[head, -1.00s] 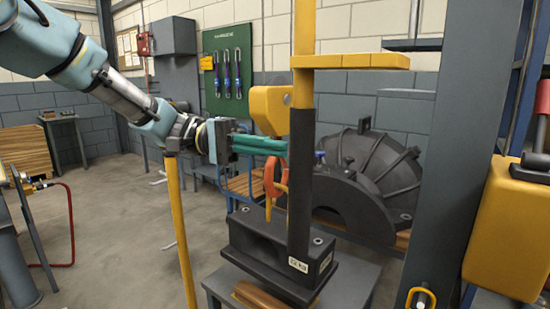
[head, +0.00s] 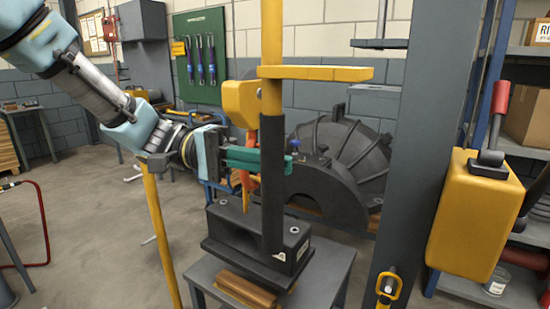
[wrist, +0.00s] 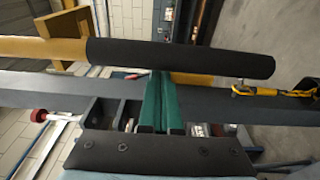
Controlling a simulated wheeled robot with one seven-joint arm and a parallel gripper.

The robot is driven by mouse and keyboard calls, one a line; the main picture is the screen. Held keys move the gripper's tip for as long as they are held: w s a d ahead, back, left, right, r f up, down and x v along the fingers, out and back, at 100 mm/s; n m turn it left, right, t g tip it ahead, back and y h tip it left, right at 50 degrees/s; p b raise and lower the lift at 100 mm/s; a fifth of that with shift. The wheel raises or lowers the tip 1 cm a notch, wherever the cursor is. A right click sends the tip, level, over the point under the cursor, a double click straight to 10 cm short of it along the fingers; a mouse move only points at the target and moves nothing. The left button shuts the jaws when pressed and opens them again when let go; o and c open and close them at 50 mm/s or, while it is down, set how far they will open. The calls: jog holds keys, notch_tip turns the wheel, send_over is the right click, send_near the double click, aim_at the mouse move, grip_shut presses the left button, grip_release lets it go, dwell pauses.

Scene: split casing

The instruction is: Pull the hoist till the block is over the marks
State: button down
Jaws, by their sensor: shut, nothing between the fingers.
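The yellow hoist body (head: 240,104) hangs at mid-height with an orange hook (head: 243,175) below it. A dark block (head: 268,247) with a pale label sits on a small grey table (head: 335,268), under the hook. A yellow post with a black sleeve (head: 273,185) stands in front; the sleeve also crosses the wrist view (wrist: 190,57). My gripper (head: 284,160) is shut and empty. Its green fingers pass behind the sleeve in the head view and show in the wrist view (wrist: 161,85). Whether they touch the sleeve or hook, I cannot tell. I cannot make out any marks.
A large ribbed dark casing half (head: 345,160) stands behind the table. A grey column (head: 425,150) with a yellow box (head: 475,220) stands at right, beside shelves. A thin yellow pole (head: 160,235) stands at left. The floor at left is mostly clear.

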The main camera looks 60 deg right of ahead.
jog(key=shift+a, duration=0.1)
jog(key=shift+a, duration=0.8)
jog(key=shift+d, duration=0.5)
jog(key=w+d+b, duration=0.1)
jog(key=w+b, duration=0.1)
jog(key=w, duration=0.7)
jog(key=shift+d, duration=0.25)
jog(key=shift+w, duration=0.1)
